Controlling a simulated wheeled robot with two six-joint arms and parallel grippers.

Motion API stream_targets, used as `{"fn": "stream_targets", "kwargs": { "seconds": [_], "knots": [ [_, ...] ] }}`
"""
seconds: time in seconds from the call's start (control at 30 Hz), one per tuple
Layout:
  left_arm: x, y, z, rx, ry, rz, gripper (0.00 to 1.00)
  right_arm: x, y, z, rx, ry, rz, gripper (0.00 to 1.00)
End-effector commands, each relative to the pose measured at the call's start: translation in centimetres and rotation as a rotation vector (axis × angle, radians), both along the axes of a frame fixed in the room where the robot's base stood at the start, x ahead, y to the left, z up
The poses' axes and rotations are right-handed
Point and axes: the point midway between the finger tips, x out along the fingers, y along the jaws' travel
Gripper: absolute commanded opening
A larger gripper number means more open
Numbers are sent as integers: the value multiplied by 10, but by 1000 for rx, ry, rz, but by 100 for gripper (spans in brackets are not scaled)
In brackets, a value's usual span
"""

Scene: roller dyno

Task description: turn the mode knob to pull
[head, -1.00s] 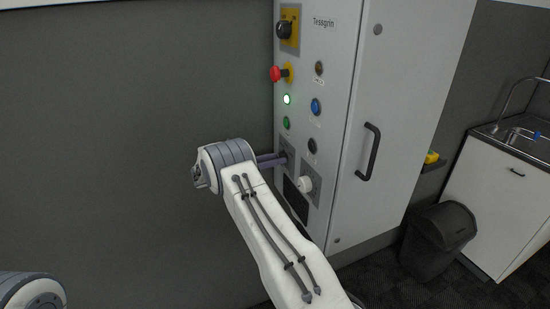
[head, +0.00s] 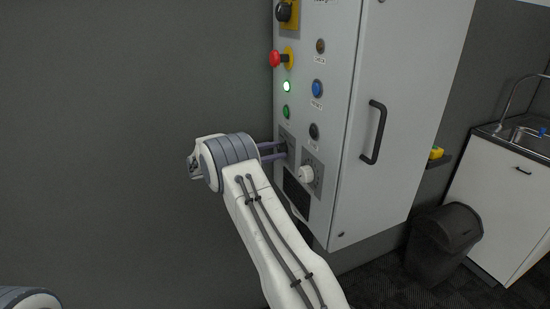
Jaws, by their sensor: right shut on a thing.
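My right gripper (head: 283,149) reaches the front panel of the light grey cabinet (head: 385,75) from the left. Its two thin purple-grey fingers are one above the other in the picture, with their tips at a small grey plate. The gripper is shut on the mode knob at that plate. The knob is mostly hidden by the fingertips, and its pointer and markings cannot be read. A white round knob (head: 306,174) sits on another plate just to the lower right, apart from the fingers. My left arm shows only as a bit at the bottom left corner; its gripper is out of view.
Above are a red mushroom button (head: 276,59), a black rotary switch (head: 284,11), a lit green lamp (head: 286,87) and a blue button (head: 318,88). A black door handle (head: 374,132) stands out at right. A dark bin (head: 442,243) stands beside the sink cabinet (head: 500,195).

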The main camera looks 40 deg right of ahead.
Motion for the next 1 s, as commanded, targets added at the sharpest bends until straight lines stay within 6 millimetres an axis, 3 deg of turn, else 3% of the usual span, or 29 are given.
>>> {"fn": "stream_targets", "kwargs": {
  "seconds": [0.03,0.3,0.97,1.0],
  "knots": [
    [0,0,-9,0,0,0,50,4,1,-2,-11,-38,16,0],
    [0,0,-24,0,0,0,50,4,1,0,-43,-171,17,0],
    [0,0,-29,0,0,0,50,5,1,3,-57,-227,17,0],
    [0,0,-29,0,0,0,50,4,1,3,-56,-226,17,60]
  ]
}}
